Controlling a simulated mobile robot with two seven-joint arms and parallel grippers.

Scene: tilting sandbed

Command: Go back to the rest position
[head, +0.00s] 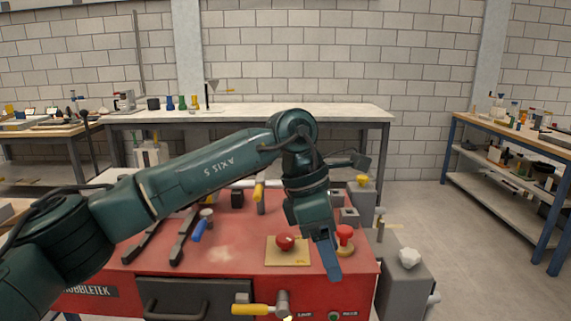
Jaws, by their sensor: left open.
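My left arm comes in from the left, rises to a bend at the middle of the head view and turns down. My left gripper (328,255) points downward above the right part of the red bench top (225,256). It is open, and I see nothing between its fingers. A red knob on a tan board (273,257) lies just left of it. A red mushroom-shaped piece (345,235) stands just right of it. I cannot tell whether the fingers touch the bench. My right gripper is not in view.
Dark bars and a blue-handled tool (201,229) lie left of the gripper. A grey cabinet (402,287) with a white lump (409,257) adjoins on the right. Floor beyond is clear up to a blue-legged shelf (449,148).

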